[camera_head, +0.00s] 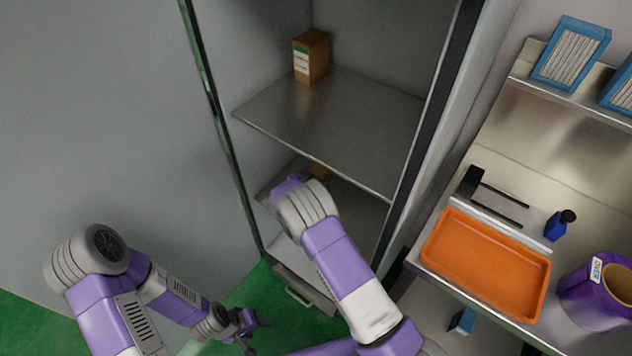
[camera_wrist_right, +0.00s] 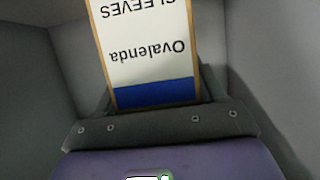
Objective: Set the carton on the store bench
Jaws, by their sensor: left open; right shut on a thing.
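A carton (camera_wrist_right: 143,45) with a white label reading "Ovalenda SLEEVES" and a blue band fills the upper middle of the right wrist view. My right gripper (camera_wrist_right: 155,98) is shut on it. In the head view, my right arm reaches into the cabinet below its upper shelf, and only a small brown patch of the carton (camera_head: 320,172) shows beyond the wrist. The right fingers are hidden there. My left gripper (camera_head: 252,330) is open and empty, low over the green floor. A bench (camera_head: 419,259) stands at the right; whether it is the store bench is not shown.
Another brown carton (camera_head: 317,58), with a green-banded label, stands on the cabinet's upper shelf (camera_head: 345,115). On the bench are an orange tray (camera_head: 487,265), a blue bottle (camera_head: 558,226), a black-pronged holder (camera_head: 490,200) and a purple roll (camera_head: 590,297). Blue-framed packs (camera_head: 571,53) sit above.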

